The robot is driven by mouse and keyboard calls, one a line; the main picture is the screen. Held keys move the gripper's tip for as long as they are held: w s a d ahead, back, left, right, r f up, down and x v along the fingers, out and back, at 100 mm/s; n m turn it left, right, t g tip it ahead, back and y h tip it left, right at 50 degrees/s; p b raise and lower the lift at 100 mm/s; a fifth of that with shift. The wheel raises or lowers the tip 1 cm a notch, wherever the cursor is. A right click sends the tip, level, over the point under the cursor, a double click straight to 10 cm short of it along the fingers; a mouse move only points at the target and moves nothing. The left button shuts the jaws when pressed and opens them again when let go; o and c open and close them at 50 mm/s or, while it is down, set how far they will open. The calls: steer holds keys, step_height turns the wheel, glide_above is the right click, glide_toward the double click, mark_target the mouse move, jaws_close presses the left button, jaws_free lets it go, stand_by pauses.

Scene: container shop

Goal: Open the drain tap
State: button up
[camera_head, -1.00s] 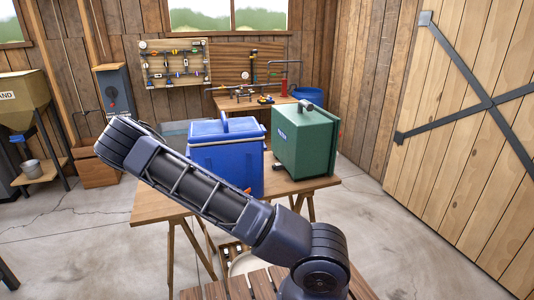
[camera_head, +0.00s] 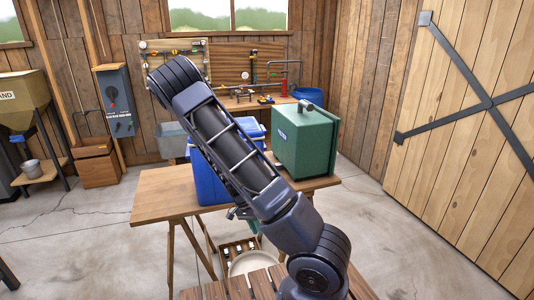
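A blue cooler box (camera_head: 207,185) stands on the wooden table, largely covered by my arm. A green box (camera_head: 306,143) with a top handle stands to its right. No drain tap can be made out now; the lower front of the cooler is behind my arm. My gripper (camera_head: 241,213) seems to be the small dark part showing below the arm, at the table's front edge near the cooler. Its fingers are too small and too covered to tell whether they are open or hold anything.
The wooden table (camera_head: 160,192) has bare room left of the cooler. Below it on the floor are a small crate (camera_head: 236,248) and a pale round basin (camera_head: 246,264). A slatted wooden surface (camera_head: 236,287) lies nearest me. A workbench (camera_head: 238,103) stands behind.

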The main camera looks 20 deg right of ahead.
steer(key=d+r+n+t, duration=0.1)
steer(key=r+n+t, duration=0.2)
steer(key=r, duration=0.8)
steer(key=w+d+r+n+t, duration=0.1)
steer(key=d+r+n+t, duration=0.1)
steer(key=r, duration=0.9)
steer(key=w+d+r+n+t+y, duration=0.1)
steer(key=d+r+n+t, duration=0.1)
steer(key=r, duration=1)
steer(key=shift+d+n+t, duration=0.25)
steer(key=shift+n+t, duration=0.55)
steer(key=shift+n, duration=0.1)
steer(key=shift+o, duration=0.4)
steer(key=shift+f, duration=0.1)
